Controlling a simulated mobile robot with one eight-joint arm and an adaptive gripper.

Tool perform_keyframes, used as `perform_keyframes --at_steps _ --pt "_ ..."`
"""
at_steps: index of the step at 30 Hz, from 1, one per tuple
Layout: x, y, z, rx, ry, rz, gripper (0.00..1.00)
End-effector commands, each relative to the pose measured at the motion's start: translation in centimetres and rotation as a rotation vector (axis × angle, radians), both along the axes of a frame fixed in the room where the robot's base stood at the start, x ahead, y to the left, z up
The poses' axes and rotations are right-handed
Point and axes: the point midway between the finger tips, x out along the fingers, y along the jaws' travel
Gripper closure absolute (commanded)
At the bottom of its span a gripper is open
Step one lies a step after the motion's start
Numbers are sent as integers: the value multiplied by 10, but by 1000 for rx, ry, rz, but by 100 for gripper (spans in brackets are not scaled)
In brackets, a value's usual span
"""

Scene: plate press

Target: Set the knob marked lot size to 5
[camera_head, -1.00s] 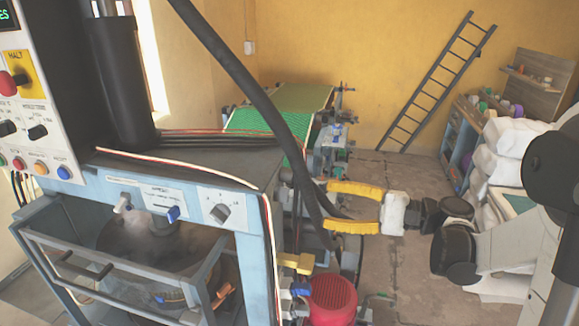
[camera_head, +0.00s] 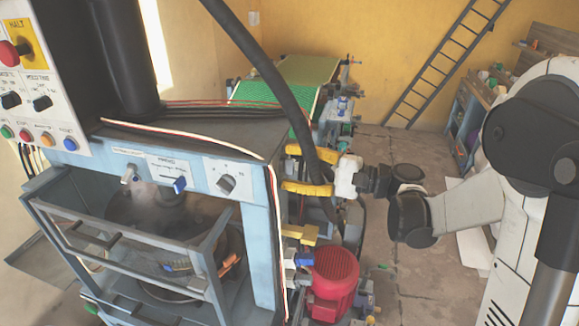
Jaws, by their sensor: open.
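A grey knob (camera_head: 227,184) sits on a white label plate on the blue front beam of the press, at its right end. Its scale marks are too small to read, and I cannot tell whether this is the lot size knob. Two dark knobs, a left one (camera_head: 11,100) and a right one (camera_head: 42,103), sit on the white control panel (camera_head: 62,128) at far left; their labels are not legible. My gripper (camera_head: 287,168), with yellow fingers, is open and empty, pointing left beside the press's right edge, behind the hanging black hose.
A thick black hose (camera_head: 272,75) hangs down in front of the gripper. A lever (camera_head: 130,173) and a blue switch (camera_head: 180,184) stick out left of the grey knob. The barred guard (camera_head: 125,243) juts out below. A red motor (camera_head: 335,271) stands low right.

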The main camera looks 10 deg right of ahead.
Motion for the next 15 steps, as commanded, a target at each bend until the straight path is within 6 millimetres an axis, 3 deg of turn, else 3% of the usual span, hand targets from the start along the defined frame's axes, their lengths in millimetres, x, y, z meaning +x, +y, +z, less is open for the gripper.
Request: perform_keyframes --at_steps 2,3,8,15 --pt "0 0 0 0 0 0 46" --pt "0 0 0 0 0 0 50" --pt "0 0 0 0 0 0 99" --pt "0 0 0 0 -1 0 100"
